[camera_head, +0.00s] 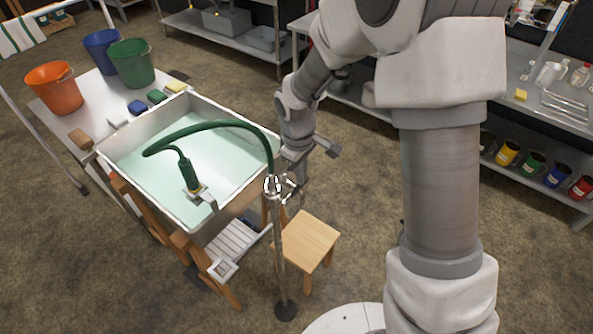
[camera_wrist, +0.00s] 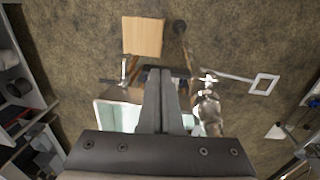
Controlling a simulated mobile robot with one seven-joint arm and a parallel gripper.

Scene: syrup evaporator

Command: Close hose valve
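The hose valve (camera_head: 278,187) is a pale metal fitting with a round handle on an upright metal pole, in the middle of the head view. The green hose (camera_head: 215,126) arcs from the pole top over the basin, with its nozzle end hanging down. My gripper (camera_head: 326,146) is above and to the right of the valve, apart from it. In the wrist view, the gripper's grey fingers (camera_wrist: 160,85) lie close together with no clear gap and nothing visible between them. Bright metal parts (camera_wrist: 208,85) show right of the fingers; I cannot tell whether they are the valve.
A white basin (camera_head: 108,147) with pale green liquid stands left of the pole. A wooden stool (camera_head: 309,239) is just right of the pole. Buckets (camera_head: 132,62) stand on the table at back left. A shelf with colored cans (camera_head: 508,153) is at right. Floor between is open.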

